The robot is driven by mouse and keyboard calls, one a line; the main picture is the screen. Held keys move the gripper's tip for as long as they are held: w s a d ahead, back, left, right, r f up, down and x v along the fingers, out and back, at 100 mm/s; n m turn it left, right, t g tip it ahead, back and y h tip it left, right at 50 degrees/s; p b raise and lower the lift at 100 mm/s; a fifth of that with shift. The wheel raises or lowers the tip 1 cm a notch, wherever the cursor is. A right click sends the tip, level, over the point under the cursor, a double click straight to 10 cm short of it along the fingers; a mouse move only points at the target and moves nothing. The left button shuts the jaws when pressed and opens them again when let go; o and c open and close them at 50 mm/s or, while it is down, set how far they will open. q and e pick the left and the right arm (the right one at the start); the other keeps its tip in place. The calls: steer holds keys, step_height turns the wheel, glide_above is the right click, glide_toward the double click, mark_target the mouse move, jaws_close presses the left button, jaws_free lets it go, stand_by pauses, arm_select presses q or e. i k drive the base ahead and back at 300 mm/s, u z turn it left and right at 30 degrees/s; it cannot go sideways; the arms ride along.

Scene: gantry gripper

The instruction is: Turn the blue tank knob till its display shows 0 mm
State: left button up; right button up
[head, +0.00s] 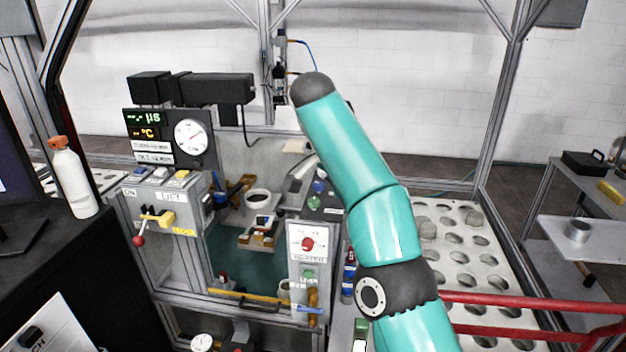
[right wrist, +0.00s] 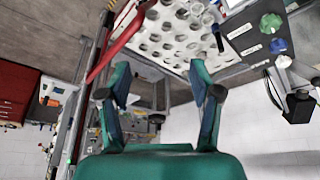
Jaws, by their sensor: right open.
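The blue knob (right wrist: 278,45) sits on a dark panel at the upper right of the right wrist view, between a green knob (right wrist: 270,22) and a whitish knob (right wrist: 283,61). It also shows small in the head view (head: 318,187), just left of my right arm. Small white labels or displays (right wrist: 251,50) lie beside the knobs, too small to read. My right gripper (right wrist: 160,94) is open and empty, its fingers wide apart and clear of the knob. In the head view my right arm hides that gripper. My left gripper is not in view.
A white perforated plate (right wrist: 172,12) lies beside the panel, with a red rail (right wrist: 122,38) along it. In the head view the machine has a round gauge (head: 191,137) and a red-knobbed control box (head: 307,243). A white bottle (head: 72,180) stands at left.

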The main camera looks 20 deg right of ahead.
mark_target(318, 186)
steer(key=u, duration=0.05)
steer(key=i, duration=1)
steer(key=z, duration=0.1)
